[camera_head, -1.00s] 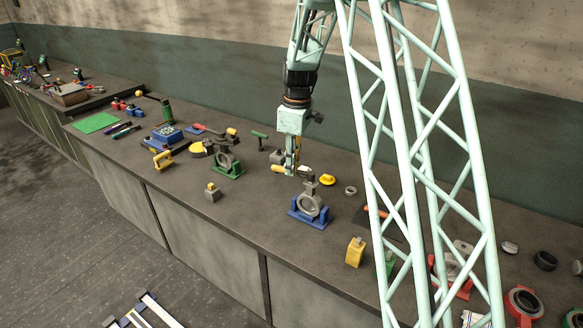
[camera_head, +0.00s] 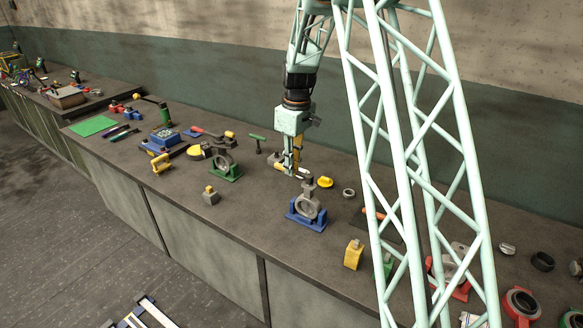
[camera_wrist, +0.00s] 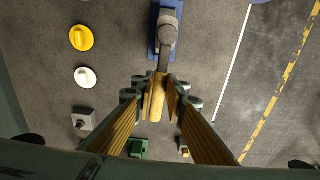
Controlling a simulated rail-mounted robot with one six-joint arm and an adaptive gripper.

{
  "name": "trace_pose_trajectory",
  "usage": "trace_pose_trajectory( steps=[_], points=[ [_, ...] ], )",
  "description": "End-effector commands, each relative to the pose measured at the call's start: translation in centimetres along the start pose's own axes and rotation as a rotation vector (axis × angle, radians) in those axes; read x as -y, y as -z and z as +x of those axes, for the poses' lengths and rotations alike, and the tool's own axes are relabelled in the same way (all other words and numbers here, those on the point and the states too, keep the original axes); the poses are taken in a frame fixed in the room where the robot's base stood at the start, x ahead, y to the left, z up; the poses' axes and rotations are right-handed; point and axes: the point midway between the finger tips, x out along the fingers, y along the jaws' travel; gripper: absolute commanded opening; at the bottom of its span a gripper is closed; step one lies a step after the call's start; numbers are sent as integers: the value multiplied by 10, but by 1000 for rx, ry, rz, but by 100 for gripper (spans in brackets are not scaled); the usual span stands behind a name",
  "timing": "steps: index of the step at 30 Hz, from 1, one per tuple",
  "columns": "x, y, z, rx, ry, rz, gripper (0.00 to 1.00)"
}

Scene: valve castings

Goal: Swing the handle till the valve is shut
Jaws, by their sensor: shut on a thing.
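The valve with a grey ring body on a blue base (camera_head: 306,220) stands on the bench. Its body also shows at the top of the wrist view (camera_wrist: 166,32). A dark lever runs from its stem to a tan-yellow handle grip (camera_wrist: 158,98); only the grip's left end clearly shows in the head view (camera_head: 279,167). My gripper (camera_wrist: 160,92) is shut on the grip, with a finger on either side. In the head view my gripper (camera_head: 291,171) is just behind and left of the valve's top. The valve's inside cannot be made out.
A green-based valve (camera_head: 226,176) stands to the left. A grey block (camera_head: 210,197) and a yellow block (camera_head: 353,255) stand near the front. Bare bench lies before the blue base.

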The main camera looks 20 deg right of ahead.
Motion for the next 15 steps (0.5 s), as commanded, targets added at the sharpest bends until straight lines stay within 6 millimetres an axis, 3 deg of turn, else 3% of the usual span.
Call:
trace_pose_trajectory(
  steps=[8, 9, 15],
  points=[
    [-2, -1, 0, 0, -2, 21, 0],
    [-2, -1, 0, 0, -2, 22, 15],
    [-2, 0, 0, 0, -2, 21, 28]
  ],
)
